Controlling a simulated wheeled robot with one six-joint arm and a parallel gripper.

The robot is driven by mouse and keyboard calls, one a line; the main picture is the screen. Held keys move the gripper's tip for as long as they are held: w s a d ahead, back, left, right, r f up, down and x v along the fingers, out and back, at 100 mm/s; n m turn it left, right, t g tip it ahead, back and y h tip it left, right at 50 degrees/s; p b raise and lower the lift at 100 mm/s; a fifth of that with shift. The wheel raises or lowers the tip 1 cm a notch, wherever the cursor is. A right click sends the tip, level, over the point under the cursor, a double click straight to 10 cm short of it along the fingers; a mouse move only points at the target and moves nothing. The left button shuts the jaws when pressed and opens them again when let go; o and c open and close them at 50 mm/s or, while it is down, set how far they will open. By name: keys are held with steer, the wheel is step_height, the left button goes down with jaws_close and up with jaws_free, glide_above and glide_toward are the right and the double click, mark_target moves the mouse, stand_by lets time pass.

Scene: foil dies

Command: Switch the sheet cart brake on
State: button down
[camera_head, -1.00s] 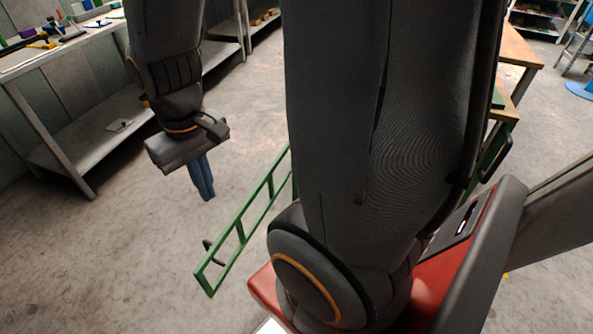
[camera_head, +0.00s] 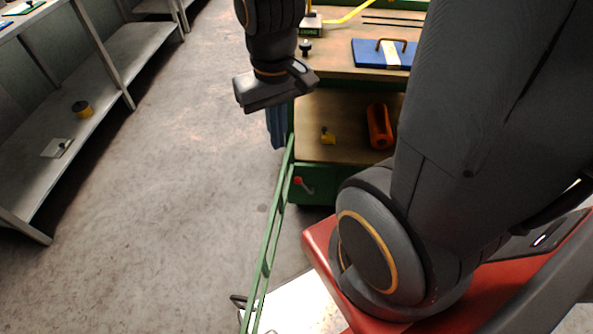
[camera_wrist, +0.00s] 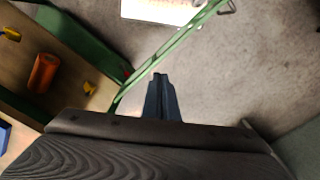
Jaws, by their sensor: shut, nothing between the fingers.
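The sheet cart (camera_head: 345,75) has a green frame, wooden decks and a long green handle frame (camera_head: 268,250) reaching toward me. A small lever with a red knob (camera_head: 299,182) sits on the green end panel below the lower deck. In the wrist view a small red spot (camera_wrist: 127,74) shows by the green frame, likely that knob. My gripper (camera_head: 277,145) is shut and empty, pointing down beside the cart's near left corner. The wrist view shows its fingers (camera_wrist: 160,78) together, apart from the knob and just beside the green handle frame.
On the cart are a blue plate with a handle (camera_head: 372,54), an orange cylinder (camera_head: 379,126) and a small yellow piece (camera_head: 328,136). A grey shelf bench (camera_head: 110,75) stands at the left. The floor between bench and cart is clear.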

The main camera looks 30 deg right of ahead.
steer(key=w+f+n+g+h+b, duration=0.1)
steer(key=w+f+n+h+b, duration=0.2)
steer(key=w+f+n+b, duration=0.4)
steer(key=w+d+f+n+g+h+b, duration=0.1)
steer(key=w+f+n+h+b, duration=0.2)
steer(key=f, duration=1.9)
steer(key=w+f+n+g+h+b, duration=0.1)
steer(key=w+f+n+h+b, duration=0.2)
steer(key=w+f+n+b, duration=0.9)
steer(key=w+f+n, duration=0.3)
steer(key=w+n, duration=0.2)
steer(key=n, duration=0.5)
steer(key=shift+d+f+n+g+b, duration=0.25)
steer(key=shift+f+n+g+b, duration=0.05)
steer(key=shift+n+b, duration=0.1)
